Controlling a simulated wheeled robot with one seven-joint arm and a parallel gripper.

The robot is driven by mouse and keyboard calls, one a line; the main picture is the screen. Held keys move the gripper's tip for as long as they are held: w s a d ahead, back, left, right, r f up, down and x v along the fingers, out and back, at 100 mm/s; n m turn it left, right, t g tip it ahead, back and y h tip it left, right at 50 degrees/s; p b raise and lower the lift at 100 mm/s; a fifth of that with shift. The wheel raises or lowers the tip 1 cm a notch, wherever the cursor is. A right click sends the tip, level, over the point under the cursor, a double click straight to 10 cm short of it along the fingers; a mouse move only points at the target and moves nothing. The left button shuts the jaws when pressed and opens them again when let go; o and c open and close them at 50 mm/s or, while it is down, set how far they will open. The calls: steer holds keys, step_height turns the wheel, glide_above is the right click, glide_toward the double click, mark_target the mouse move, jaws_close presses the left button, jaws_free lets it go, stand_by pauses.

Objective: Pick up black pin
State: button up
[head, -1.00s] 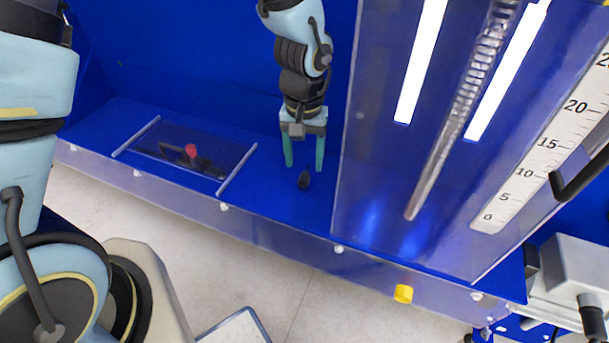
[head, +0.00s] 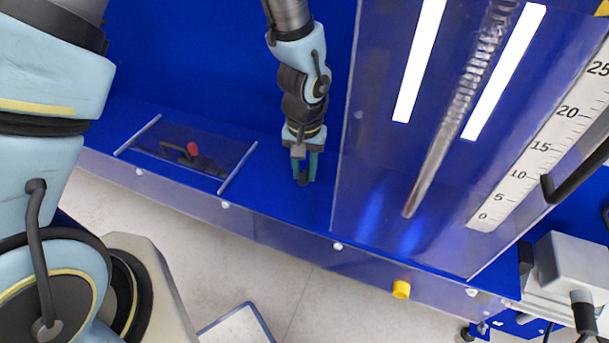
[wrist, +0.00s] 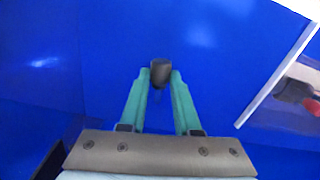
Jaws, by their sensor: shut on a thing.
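The black pin (head: 304,178) stands on the blue surface, small and dark, between the fingertips of my gripper (head: 304,180). In the wrist view the dark head of the pin (wrist: 160,72) shows between the two green fingertips of my gripper (wrist: 161,76). The fingers are closed in on it and touch it from both sides. The lower part of the pin is partly hidden by the fingers.
A tall transparent wall stands close on the right, with a spring rod and a white scale (head: 540,150).

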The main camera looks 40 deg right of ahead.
jaws_close()
steer(key=shift+r, duration=0.1)
stand_by(0.3)
